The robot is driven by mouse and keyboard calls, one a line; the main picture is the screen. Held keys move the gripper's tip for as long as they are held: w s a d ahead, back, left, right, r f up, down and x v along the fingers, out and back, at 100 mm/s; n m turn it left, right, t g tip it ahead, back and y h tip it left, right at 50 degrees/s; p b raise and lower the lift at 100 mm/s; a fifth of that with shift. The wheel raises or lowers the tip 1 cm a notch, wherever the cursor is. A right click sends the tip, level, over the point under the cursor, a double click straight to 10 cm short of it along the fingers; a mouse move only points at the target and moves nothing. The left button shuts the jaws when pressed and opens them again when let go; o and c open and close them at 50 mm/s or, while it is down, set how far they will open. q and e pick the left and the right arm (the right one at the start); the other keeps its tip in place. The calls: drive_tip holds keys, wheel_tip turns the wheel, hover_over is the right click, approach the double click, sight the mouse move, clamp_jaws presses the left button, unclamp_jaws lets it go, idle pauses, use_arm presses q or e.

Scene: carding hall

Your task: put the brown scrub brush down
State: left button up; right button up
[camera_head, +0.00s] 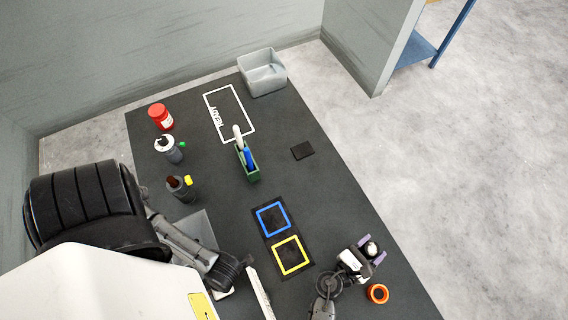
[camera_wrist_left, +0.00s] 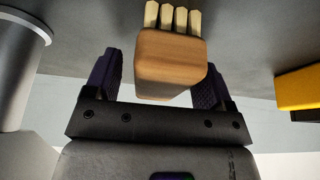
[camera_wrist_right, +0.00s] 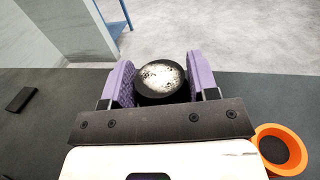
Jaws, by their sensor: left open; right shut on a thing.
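The brown scrub brush (camera_wrist_left: 172,65), a wooden block with several cream bristle tufts, lies between the fingers of my left gripper (camera_wrist_left: 160,80) in the left wrist view. The fingers are open, with a clear gap on the brush's left side. Whether the brush rests on the dark surface behind it I cannot tell. In the head view I cannot make out the brush or the left fingertips. My right gripper (camera_wrist_right: 161,82) is shut on a dark round thing with a speckled white top (camera_wrist_right: 160,76), which also shows in the head view (camera_head: 372,248).
On the dark table are blue (camera_head: 272,218) and yellow (camera_head: 291,255) outlined squares, an orange round container (camera_head: 377,293) near my right gripper, a green holder (camera_head: 252,175), several bottles (camera_head: 174,155), a red jar (camera_head: 160,116), a black block (camera_head: 302,151) and a grey bin (camera_head: 263,77).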

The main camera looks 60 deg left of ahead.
use_arm(q)
drive_tip(key=c, duration=1.1)
